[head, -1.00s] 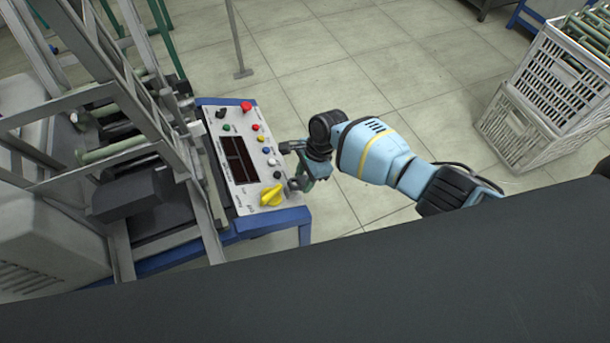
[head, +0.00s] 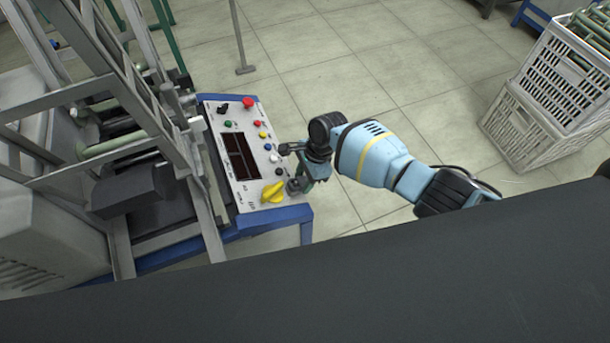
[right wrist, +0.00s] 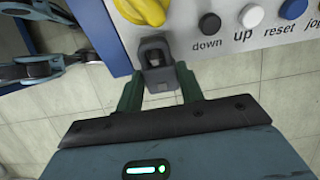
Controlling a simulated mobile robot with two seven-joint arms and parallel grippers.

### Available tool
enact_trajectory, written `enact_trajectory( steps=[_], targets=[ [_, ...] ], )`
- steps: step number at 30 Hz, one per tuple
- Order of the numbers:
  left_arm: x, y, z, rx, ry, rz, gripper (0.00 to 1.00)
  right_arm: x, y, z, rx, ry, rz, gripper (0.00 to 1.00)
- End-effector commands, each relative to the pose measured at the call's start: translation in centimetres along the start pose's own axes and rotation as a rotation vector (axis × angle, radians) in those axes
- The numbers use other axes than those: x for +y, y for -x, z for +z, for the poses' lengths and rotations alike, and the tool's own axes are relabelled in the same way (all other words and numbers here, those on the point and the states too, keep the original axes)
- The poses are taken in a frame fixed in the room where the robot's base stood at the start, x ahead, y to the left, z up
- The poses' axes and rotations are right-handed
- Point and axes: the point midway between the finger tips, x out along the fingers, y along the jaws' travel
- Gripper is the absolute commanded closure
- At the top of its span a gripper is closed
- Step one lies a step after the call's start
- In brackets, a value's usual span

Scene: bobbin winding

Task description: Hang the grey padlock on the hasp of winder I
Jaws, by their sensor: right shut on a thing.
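My right gripper (head: 297,183) is at the lower right corner of the winder's control panel (head: 222,125), beside a yellow rotary switch (head: 273,192). In the right wrist view its two green fingers (right wrist: 158,88) are shut on a dark grey block, the padlock (right wrist: 156,60). The padlock is at the panel's edge just below the yellow switch (right wrist: 142,8). I cannot make out its shackle or the hasp clearly, nor whether the padlock touches the panel. My left gripper is not in view.
The panel carries a red button (head: 249,102), coloured buttons and a dark display (head: 241,157). The winder's grey frame (head: 120,95) stands to the left. White crates (head: 545,95) with green rods are at the right.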

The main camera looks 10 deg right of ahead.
Motion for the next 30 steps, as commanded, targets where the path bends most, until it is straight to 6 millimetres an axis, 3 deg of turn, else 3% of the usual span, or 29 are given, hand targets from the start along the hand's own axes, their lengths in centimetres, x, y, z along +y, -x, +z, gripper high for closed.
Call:
enact_trajectory(
  steps=[30],
  targets=[
    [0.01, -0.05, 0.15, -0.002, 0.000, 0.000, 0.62, 0.08, -0.47, -0.82, 0.001, -0.001, 0.002, 0.90]
  ],
)
